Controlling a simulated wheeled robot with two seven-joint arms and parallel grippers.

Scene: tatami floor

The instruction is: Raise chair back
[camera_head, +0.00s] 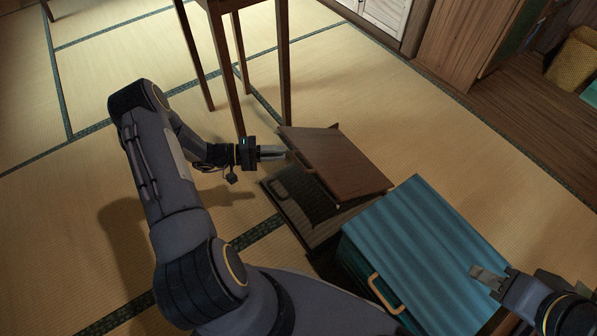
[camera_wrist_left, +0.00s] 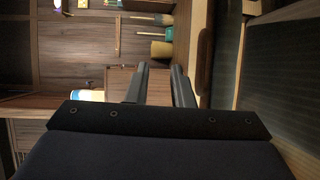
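The chair is a low, dark brown wooden floor chair. Its back (camera_head: 345,162) is a flat panel with a slot near its left edge, tilted at a low angle over the seat (camera_head: 285,208). My left gripper (camera_head: 284,152) is at the panel's upper left edge; whether it touches cannot be told. In the left wrist view its two fingers (camera_wrist_left: 161,85) stand apart with nothing visible between them, and a brown wooden edge (camera_wrist_left: 205,60) lies just to their right. My right gripper (camera_head: 474,271) is over the blue-topped box, apart from the chair; its finger gap is unclear.
A blue-topped box (camera_head: 425,235) with a tan handle stands close at the chair's right. A tall wooden stand (camera_head: 282,60) with thin legs is behind the chair. Wooden cabinets (camera_head: 465,40) line the back right. Open tatami (camera_head: 480,150) lies right of the chair.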

